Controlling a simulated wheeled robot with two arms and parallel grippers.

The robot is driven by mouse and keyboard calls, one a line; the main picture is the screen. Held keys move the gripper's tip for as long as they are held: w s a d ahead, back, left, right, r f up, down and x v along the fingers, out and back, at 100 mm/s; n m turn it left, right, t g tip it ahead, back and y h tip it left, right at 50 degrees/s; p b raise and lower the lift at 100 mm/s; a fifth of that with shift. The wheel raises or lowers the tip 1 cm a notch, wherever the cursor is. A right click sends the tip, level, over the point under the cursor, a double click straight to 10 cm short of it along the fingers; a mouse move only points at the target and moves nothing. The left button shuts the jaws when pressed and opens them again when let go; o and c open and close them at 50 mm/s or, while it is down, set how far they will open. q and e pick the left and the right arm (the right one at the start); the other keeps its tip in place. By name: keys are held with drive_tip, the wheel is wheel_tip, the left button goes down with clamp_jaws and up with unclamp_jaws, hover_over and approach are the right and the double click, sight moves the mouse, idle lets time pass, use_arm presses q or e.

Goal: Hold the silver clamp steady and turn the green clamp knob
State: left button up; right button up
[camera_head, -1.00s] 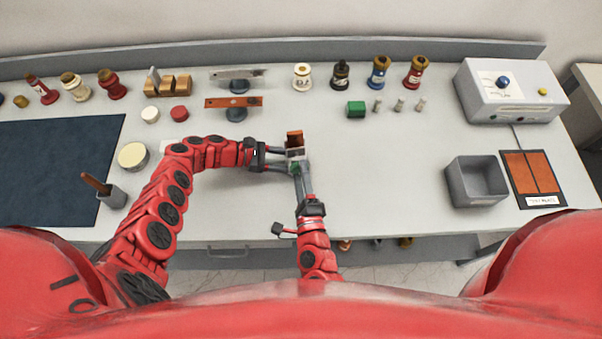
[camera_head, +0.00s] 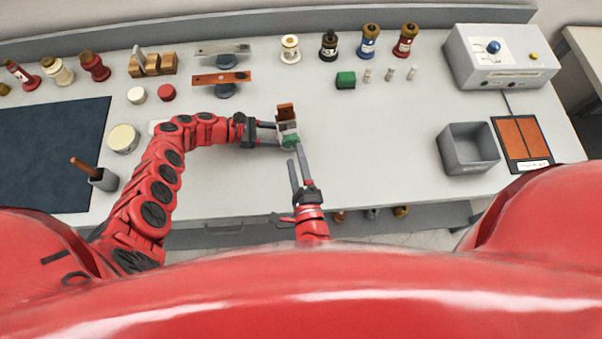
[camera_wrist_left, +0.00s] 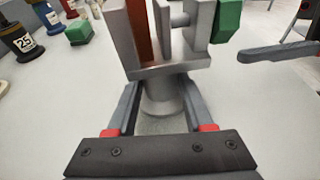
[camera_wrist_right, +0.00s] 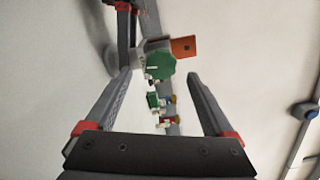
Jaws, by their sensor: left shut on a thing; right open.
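The silver clamp (camera_head: 287,127) stands near the middle of the table, with a copper-coloured plate (camera_head: 286,111) upright in its jaw. My left gripper (camera_head: 276,134) is shut on the clamp's round post (camera_wrist_left: 160,98) from the left. The green clamp knob (camera_head: 291,141) is on the clamp's near side. In the right wrist view the knob (camera_wrist_right: 159,65) shows beyond the open fingers. My right gripper (camera_head: 296,166) is open and empty, apart from the knob on its near side. One right finger (camera_wrist_left: 275,52) shows beside the knob in the left wrist view.
Several bushings (camera_head: 329,46) stand along the back. A green block (camera_head: 346,80) lies in front of them. A grey bin (camera_head: 468,150) and a control box (camera_head: 503,55) are at the right. A dark mat (camera_head: 50,150) is at the left. The table right of the clamp is clear.

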drive_tip(key=s, duration=0.5)
drive_tip(key=s+d, duration=0.1)
drive_tip(key=s, duration=0.2)
drive_tip(key=shift+s, duration=0.1)
use_arm(q)
drive_tip(key=o, duration=1.1)
drive_tip(key=shift+c, duration=0.2)
drive_tip(key=shift+a, duration=0.1)
